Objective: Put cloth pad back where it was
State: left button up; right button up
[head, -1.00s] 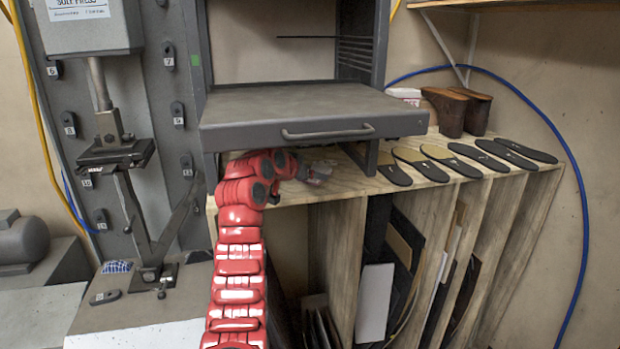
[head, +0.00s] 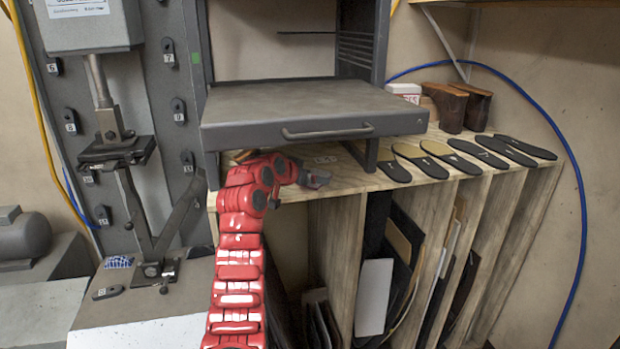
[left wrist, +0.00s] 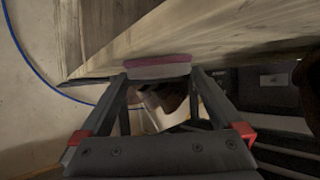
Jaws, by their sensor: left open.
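My left gripper (head: 318,179) is at the front edge of the wooden bench (head: 345,183), right of the red arm's bend and below the grey tray. In the left wrist view its jaws (left wrist: 157,80) are apart. A small pink-and-grey flat piece (left wrist: 158,67) shows at the wood's edge, level with the fingertips. It may be the cloth pad; I cannot tell whether the fingers touch it. A blue-and-white patterned piece (head: 118,262) lies on the left bench; I cannot tell what it is. My right gripper is not in view.
The grey tray (head: 310,112) with its handle overhangs the bench close above my arm. Several dark soles (head: 465,152) lie along the bench to the right, with brown shoe forms (head: 470,105) behind. Upright dividers (head: 425,215) and sheets fill the rack below.

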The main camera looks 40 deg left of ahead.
pick_arm(q)
jog(key=b+v, duration=0.2)
jog(key=v, duration=0.4)
jog(key=shift+s, duration=0.25)
jog(key=shift+s+r, duration=0.3)
jog(key=shift+s, duration=0.1)
jog(key=shift+f, duration=0.1)
